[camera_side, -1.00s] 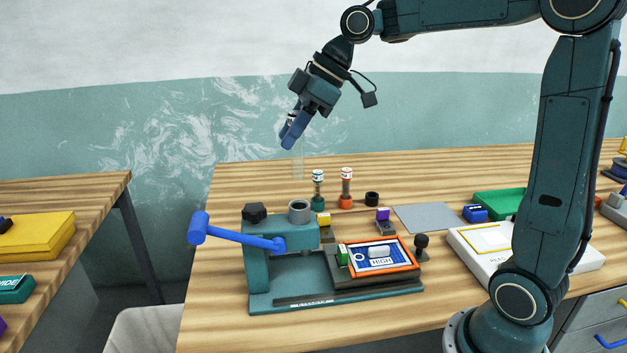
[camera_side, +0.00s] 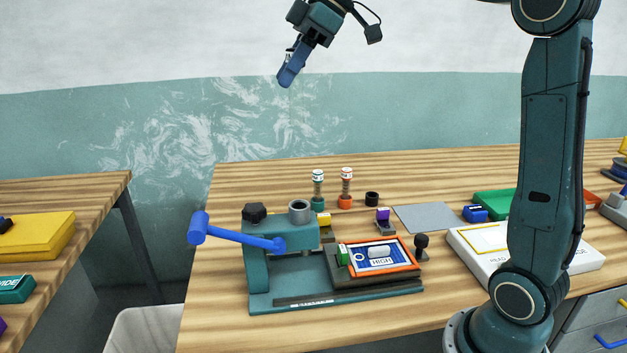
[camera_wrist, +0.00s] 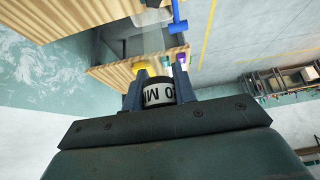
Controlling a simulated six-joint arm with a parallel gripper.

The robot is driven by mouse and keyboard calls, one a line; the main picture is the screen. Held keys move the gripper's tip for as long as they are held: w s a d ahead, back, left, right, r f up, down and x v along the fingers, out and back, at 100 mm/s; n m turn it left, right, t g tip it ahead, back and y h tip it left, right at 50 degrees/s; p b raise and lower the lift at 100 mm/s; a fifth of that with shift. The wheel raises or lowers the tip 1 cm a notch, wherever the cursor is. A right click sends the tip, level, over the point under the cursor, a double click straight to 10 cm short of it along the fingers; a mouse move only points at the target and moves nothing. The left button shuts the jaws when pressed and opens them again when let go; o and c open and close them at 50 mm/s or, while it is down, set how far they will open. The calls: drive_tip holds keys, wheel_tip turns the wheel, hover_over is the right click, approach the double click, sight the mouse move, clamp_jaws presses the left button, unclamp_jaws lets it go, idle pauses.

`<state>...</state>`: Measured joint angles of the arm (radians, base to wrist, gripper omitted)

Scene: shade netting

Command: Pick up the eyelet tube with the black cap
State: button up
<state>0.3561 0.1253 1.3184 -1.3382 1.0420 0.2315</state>
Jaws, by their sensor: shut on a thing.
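My gripper (camera_side: 288,76) is raised high above the bench at the upper middle of the side view, its blue fingers pointing down. In the wrist view my gripper (camera_wrist: 158,82) is shut on the eyelet tube (camera_wrist: 158,94), whose white label shows part of the text "0 M". Dark material shows at the tube's held end; the rest of its body is hard to make out. In the side view the fingers mostly hide the tube. A black holder (camera_side: 372,199) stands empty on the bench, beside tubes in a teal holder (camera_side: 318,190) and an orange holder (camera_side: 346,189).
A teal press (camera_side: 262,270) with a blue lever (camera_side: 235,233) stands at the front of the bench. An orange-framed card (camera_side: 378,258) lies on it. A grey mat (camera_side: 424,217), green tray (camera_side: 495,203) and white box (camera_side: 470,255) are to the right.

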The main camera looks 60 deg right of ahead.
idle(0.7)
drive_tip(key=w+d+f, duration=0.3)
drive_tip(key=d+f, duration=0.6)
drive_tip(key=d, duration=0.4)
drive_tip(key=w+d+f, duration=0.2)
drive_tip(key=d+f, duration=0.7)
drive_tip(key=d, duration=0.5)
drive_tip(key=s+d+f, duration=0.3)
drive_tip(key=d+f, duration=0.6)
drive_tip(key=d, duration=0.1)
drive_tip(key=shift+s+d, duration=0.35)
drive_tip(key=shift+s, duration=0.05)
drive_tip(key=shift+f, duration=0.15)
drive_tip(key=shift+f, duration=4.15)
drive_tip(key=shift+f, duration=0.1)
drive_tip(key=shift+c, duration=0.2)
drive_tip(key=shift+o, duration=0.2)
